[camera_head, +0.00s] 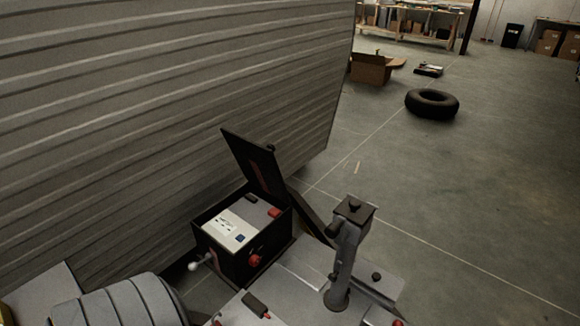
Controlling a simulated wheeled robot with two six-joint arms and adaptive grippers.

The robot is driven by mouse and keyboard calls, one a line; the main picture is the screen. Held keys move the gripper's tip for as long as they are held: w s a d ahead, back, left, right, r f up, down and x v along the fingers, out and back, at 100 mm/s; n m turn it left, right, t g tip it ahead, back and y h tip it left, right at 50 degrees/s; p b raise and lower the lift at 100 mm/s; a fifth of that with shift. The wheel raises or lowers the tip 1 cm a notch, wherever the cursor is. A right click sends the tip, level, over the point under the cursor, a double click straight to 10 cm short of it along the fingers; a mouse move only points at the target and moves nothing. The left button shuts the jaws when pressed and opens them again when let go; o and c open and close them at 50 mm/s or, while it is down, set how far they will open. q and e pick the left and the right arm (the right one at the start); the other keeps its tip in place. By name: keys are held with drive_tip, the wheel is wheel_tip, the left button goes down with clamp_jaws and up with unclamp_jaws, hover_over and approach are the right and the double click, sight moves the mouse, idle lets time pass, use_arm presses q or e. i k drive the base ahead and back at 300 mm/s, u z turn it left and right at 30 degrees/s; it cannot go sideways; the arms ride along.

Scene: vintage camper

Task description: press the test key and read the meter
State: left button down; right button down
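A black box (227,266) stands beside the camper wall with its lid (250,160) tilted open. Inside is a pale panel (226,228) with small dark markings, too small to read. A small blue key (240,238) sits at the panel's near right corner. A red block (274,212) and a dark block (251,198) lie at the far side inside the box. A red knob (255,261) is on the box's outer face. I cannot tell which part is the meter. Neither of my grippers is in view.
The ribbed camper wall (150,120) rises behind the box. A grey upright jack (345,255) stands close on the right. A ribbed grey cylinder (130,303) is at the lower left. A tire (432,104) and a cardboard box (370,70) lie farther off on open floor.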

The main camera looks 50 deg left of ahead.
sight(240, 238)
drive_tip(key=z, duration=0.1)
drive_tip(key=k, duration=0.9)
drive_tip(key=u, duration=1)
drive_tip(key=i, duration=0.5)
